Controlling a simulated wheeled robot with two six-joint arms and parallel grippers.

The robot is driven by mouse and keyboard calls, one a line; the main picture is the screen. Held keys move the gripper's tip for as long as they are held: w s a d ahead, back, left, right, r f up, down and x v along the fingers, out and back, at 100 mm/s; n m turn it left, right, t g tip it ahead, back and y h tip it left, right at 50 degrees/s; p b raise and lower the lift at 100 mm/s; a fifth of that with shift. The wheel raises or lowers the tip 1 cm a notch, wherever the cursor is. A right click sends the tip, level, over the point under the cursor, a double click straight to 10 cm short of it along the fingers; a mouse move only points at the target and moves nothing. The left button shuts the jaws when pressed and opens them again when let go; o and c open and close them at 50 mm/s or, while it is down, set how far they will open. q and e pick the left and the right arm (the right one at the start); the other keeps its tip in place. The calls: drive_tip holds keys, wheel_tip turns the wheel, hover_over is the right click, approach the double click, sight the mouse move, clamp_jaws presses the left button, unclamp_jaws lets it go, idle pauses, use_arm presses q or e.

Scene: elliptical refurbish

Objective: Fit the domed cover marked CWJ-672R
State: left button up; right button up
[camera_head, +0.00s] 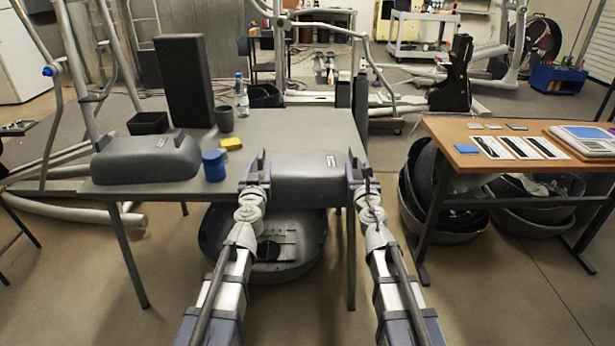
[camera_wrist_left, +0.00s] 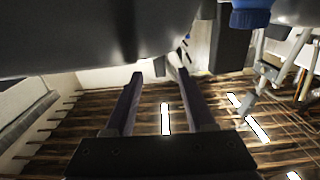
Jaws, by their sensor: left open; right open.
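Two grey domed covers are on the grey table (camera_head: 285,125). One cover (camera_head: 145,160) is at the table's left end. The other cover (camera_head: 308,185) is at the front edge, between my grippers. Each has a small pale label, too small to read. My left gripper (camera_head: 254,168) is open at the left end of the front cover. My right gripper (camera_head: 361,168) is open at its right end. I cannot tell whether either touches it. In the left wrist view, my left gripper's fingers (camera_wrist_left: 160,75) are apart with nothing between them, and a dark grey surface (camera_wrist_left: 90,35) fills the upper left.
A blue jar (camera_head: 214,166), yellow sponge (camera_head: 231,143), dark cup (camera_head: 224,119), bottle (camera_head: 241,97), black box (camera_head: 148,123) and tall dark panel (camera_head: 185,80) stand on the table. A wooden side table (camera_head: 450,134) is at right. The back right tabletop is clear.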

sight(261, 155)
use_arm(q)
drive_tip(key=shift+w, duration=0.15)
use_arm(e)
drive_tip(key=shift+w, duration=0.15)
use_arm(q)
drive_tip(key=w, duration=0.7)
drive_tip(key=shift+w+a, duration=0.15)
drive_tip(key=shift+w, duration=0.2)
use_arm(e)
drive_tip(key=w, duration=0.7)
drive_tip(key=shift+w+a, duration=0.15)
drive_tip(key=shift+w, duration=0.2)
use_arm(q)
drive_tip(key=shift+s, duration=0.1)
use_arm(e)
drive_tip(key=shift+s, duration=0.1)
use_arm(q)
clamp_jaws()
use_arm(e)
clamp_jaws()
